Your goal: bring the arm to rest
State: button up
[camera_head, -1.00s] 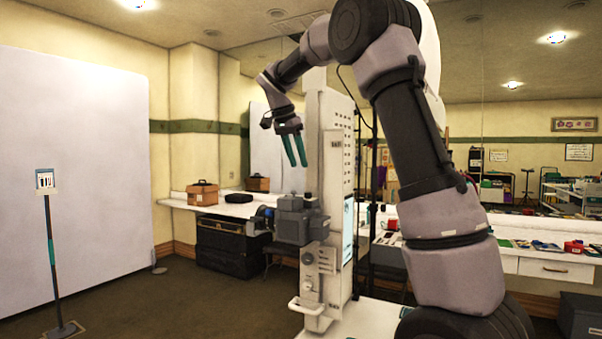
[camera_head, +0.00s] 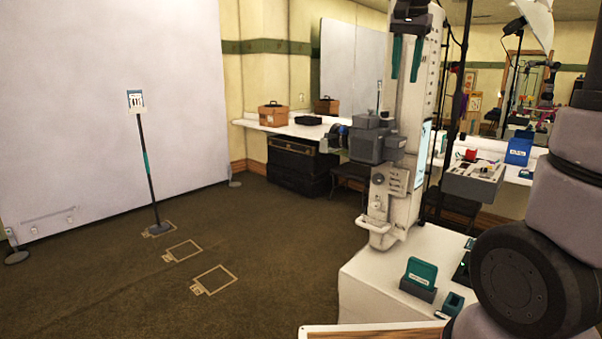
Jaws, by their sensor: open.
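My gripper (camera_head: 406,72) hangs at the top of the view with its two teal fingers pointing down. The fingers are apart with nothing between them. It shows in front of the upper part of a white column (camera_head: 397,185); whether it touches the column I cannot tell. Thick grey and black links of my arm fill the right edge. The links joining them to the gripper are out of view.
A camera-like grey device (camera_head: 372,143) is fixed to the column. A white-topped stand (camera_head: 385,275) holds a teal item (camera_head: 422,272). A slim sign stand (camera_head: 148,175) is by the white backdrop (camera_head: 100,90). The floor at left is open, with taped outlines (camera_head: 214,280).

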jog(key=s+f+n+t+y, duration=0.1)
jog(key=s+f, duration=0.3)
jog(key=s, duration=0.5)
jog(key=s+f+n+t+y, duration=0.1)
jog(key=s+f+n+t, duration=0.1)
jog(key=s, duration=0.8)
notch_tip(320, 180, down, 2)
jog(key=shift+s+a+f+n+t+y, duration=0.1)
jog(key=shift+s+a+n+t+y, duration=0.15)
jog(key=shift+n+y, duration=0.2)
